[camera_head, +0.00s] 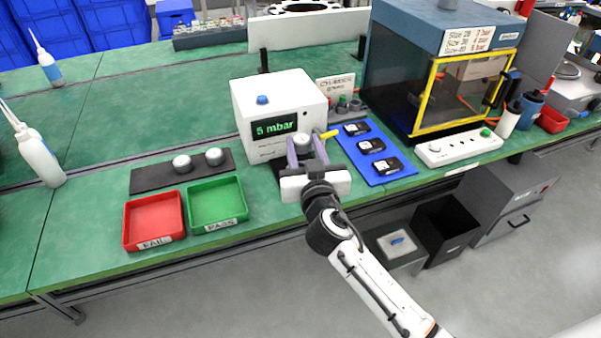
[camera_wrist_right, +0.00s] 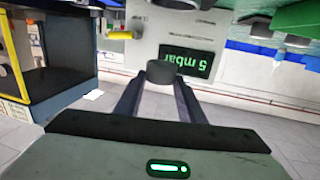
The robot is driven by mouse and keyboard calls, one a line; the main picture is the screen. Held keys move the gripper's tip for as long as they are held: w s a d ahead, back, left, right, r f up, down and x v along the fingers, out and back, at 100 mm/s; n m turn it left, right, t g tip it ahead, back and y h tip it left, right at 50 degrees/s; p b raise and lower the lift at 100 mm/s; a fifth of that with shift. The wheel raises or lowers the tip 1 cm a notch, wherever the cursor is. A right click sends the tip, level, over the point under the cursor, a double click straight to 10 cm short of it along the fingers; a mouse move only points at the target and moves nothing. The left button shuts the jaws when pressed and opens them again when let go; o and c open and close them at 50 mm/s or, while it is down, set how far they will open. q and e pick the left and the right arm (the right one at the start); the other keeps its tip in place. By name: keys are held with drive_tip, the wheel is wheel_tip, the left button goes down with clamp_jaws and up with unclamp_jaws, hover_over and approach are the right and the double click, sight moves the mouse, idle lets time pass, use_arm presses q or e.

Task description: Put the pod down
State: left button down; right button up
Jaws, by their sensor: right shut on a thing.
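My right gripper (camera_head: 305,150) is in front of the white tester box (camera_head: 280,100), whose green display reads "5 mbar". It is shut on a small round grey pod (camera_head: 302,139); in the right wrist view the pod (camera_wrist_right: 161,72) shows dark between the fingertips. Whether the pod touches a surface below cannot be told. Two similar grey pods, one on the left (camera_head: 182,164) and one on the right (camera_head: 214,156), sit on a dark mat (camera_head: 150,181). A red FAIL tray (camera_head: 153,218) and a green PASS tray (camera_head: 217,202) look empty. My left gripper is not in view.
A blue mat (camera_head: 400,178) with several black devices lies right of the gripper. White bottles (camera_head: 38,155) stand at the left. The green bench (camera_head: 90,130) behind the dark mat is clear.

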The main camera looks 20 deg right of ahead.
drive_tip(key=shift+w+r, duration=0.25)
drive_tip(key=shift+w, duration=0.35)
wheel_tip(320, 180, down, 5)
drive_tip(key=shift+f+b, duration=0.15)
drive_tip(key=shift+b, duration=0.45)
drive_tip(key=shift+f+b, duration=0.8)
drive_tip(key=shift+f, duration=1.35)
drive_tip(key=shift+f, duration=0.1)
drive_tip(key=shift+f, duration=0.1)
drive_tip(key=o, duration=1.1)
